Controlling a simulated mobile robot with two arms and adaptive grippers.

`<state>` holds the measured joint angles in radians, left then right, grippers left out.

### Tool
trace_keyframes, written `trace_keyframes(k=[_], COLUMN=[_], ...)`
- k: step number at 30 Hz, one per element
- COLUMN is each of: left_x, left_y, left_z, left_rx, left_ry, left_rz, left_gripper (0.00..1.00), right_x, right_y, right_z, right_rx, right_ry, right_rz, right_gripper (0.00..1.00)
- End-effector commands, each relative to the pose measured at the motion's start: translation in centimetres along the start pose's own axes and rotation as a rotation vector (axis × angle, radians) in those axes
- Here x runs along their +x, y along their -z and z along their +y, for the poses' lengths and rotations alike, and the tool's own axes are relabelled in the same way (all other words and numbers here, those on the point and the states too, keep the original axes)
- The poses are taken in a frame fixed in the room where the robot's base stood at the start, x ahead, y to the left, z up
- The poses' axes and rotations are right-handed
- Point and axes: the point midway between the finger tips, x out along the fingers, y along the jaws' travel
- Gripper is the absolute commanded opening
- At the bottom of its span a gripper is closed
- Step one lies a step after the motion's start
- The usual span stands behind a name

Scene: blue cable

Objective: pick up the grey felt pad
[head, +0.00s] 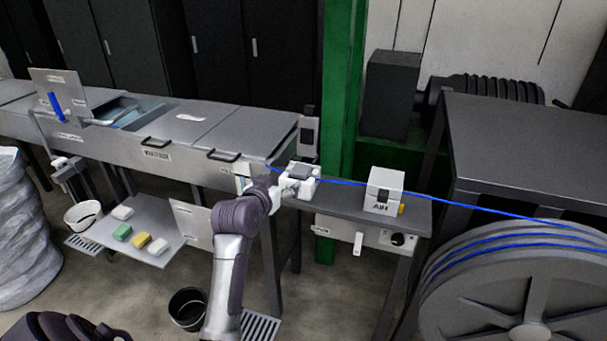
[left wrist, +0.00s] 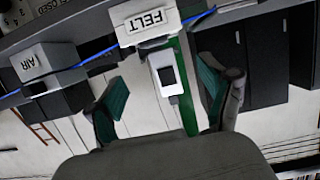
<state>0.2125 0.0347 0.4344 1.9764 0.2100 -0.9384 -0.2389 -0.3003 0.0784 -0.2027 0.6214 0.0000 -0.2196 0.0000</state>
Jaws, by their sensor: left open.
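The grey felt pad (head: 300,170) lies on top of a small white holder (head: 306,188) on the narrow bench, right of the long grey cabinet. In the left wrist view, which is upside down, the holder (left wrist: 145,24) carries the label FELT, and a grey edge of the pad (left wrist: 153,44) shows beside it. My left gripper (head: 283,187) is just in front and left of the holder in the head view. My right gripper is not in view.
A blue cable (head: 450,201) runs past the holder and a white AIR box (head: 384,190) to a large reel (head: 520,290). A green post (head: 342,90) stands behind. A dark-screened device (head: 308,136) rises behind the holder. A shelf (head: 150,212) holds several coloured blocks.

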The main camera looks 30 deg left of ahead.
Motion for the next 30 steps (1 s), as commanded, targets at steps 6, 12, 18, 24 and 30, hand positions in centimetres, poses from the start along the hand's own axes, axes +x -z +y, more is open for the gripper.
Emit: trace_keyframes(k=[6, 12, 18, 24, 30], left_x=[4.4, 6.3, 8.1, 10.7, 11.6], left_y=[0.2, 0.0, 0.3, 0.1, -0.1], left_z=[0.1, 0.1, 0.7, 0.9, 0.9], left_rx=[-0.001, 0.0, -0.002, 0.001, 0.001], left_ry=[-0.001, -0.001, -0.002, -0.001, 0.0], left_rz=[-0.002, -0.001, -0.002, -0.002, -0.001], left_gripper=[0.81, 0.81, 0.81, 0.81, 0.81], right_x=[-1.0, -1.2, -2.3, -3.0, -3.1], right_y=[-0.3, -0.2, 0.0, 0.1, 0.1], right_z=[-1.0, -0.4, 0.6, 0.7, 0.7], right_rx=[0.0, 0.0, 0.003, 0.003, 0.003], right_ry=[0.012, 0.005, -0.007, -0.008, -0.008], right_rz=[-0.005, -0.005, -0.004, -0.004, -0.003], right_gripper=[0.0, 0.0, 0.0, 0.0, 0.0])
